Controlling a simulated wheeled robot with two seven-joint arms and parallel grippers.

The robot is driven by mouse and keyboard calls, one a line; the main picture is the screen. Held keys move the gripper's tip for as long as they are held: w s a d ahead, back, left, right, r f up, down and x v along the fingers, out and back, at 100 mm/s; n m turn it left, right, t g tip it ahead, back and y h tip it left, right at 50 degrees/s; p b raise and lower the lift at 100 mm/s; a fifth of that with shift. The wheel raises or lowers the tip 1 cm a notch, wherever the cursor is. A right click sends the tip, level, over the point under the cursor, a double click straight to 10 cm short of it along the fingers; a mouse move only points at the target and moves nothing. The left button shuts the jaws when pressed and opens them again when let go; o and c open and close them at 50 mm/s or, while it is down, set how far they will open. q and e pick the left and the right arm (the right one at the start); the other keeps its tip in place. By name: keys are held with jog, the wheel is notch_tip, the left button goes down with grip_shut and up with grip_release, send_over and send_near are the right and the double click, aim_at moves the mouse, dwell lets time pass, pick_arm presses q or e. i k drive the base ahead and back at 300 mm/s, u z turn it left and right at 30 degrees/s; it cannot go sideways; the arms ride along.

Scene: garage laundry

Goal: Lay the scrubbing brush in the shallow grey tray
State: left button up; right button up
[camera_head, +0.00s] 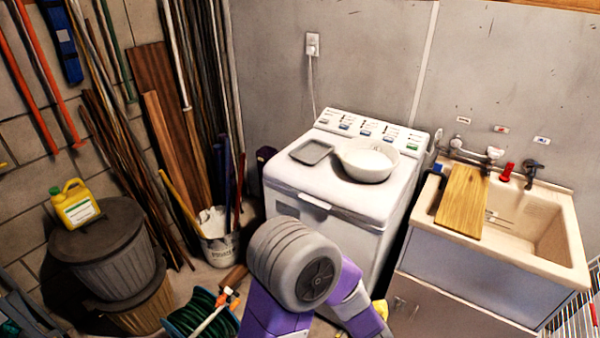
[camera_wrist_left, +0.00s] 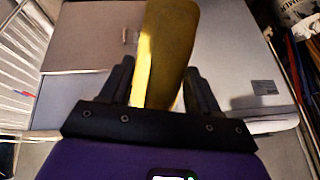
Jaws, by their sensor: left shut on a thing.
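The shallow grey tray (camera_head: 311,152) lies empty on the left part of the white washing machine's top. In the left wrist view, my left gripper (camera_wrist_left: 160,90) is shut on a long yellow thing with a rounded end, which appears to be the scrubbing brush (camera_wrist_left: 168,45). Its bristles cannot be made out. In the head view, a small yellow piece (camera_head: 381,308) shows low beside my purple arm, in front of the machine; it looks like part of the brush. The gripper itself is hidden there. My right gripper is in neither view.
A white bowl (camera_head: 367,161) stands right of the tray on the washing machine (camera_head: 300,188). A sink (camera_head: 545,262) with a wooden board (camera_head: 462,200) across it is at the right. A bucket (camera_head: 218,245) and a hose reel (camera_head: 198,318) stand on the floor at left.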

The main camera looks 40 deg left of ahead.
aim_at(312, 152)
jog(key=u, duration=1.15)
jog(key=i, duration=0.6)
jog(key=z, duration=0.3)
